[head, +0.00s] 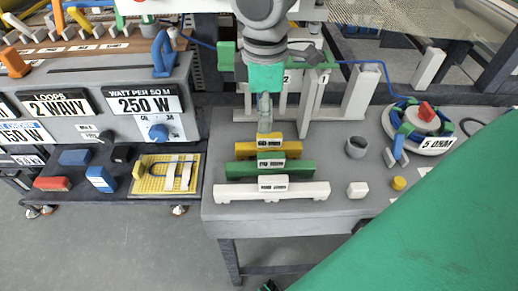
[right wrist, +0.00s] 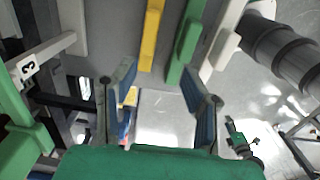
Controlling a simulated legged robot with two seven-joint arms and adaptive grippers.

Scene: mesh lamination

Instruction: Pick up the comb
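Three long labelled bars, which look like the combs, lie side by side on the grey bench: a yellow one (head: 244,150), a green one (head: 237,169) and a white one (head: 237,194). I cannot tell which one the task means. My right gripper (head: 264,126) points down behind the yellow bar, its fingers seen nearly edge-on. In the right wrist view my right gripper (right wrist: 150,100) is open, with nothing between its fingers. The yellow (right wrist: 150,38), green (right wrist: 184,42) and white (right wrist: 222,40) bars show beyond the fingertips there. My left gripper cannot be made out.
A grey ring (head: 356,147), a white block (head: 357,190) and a yellow cylinder (head: 399,184) stand right of the bars. Upright white posts (head: 358,93) stand behind. A round blue-and-green fixture (head: 420,116) is at right. A control panel (head: 135,103) is at left.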

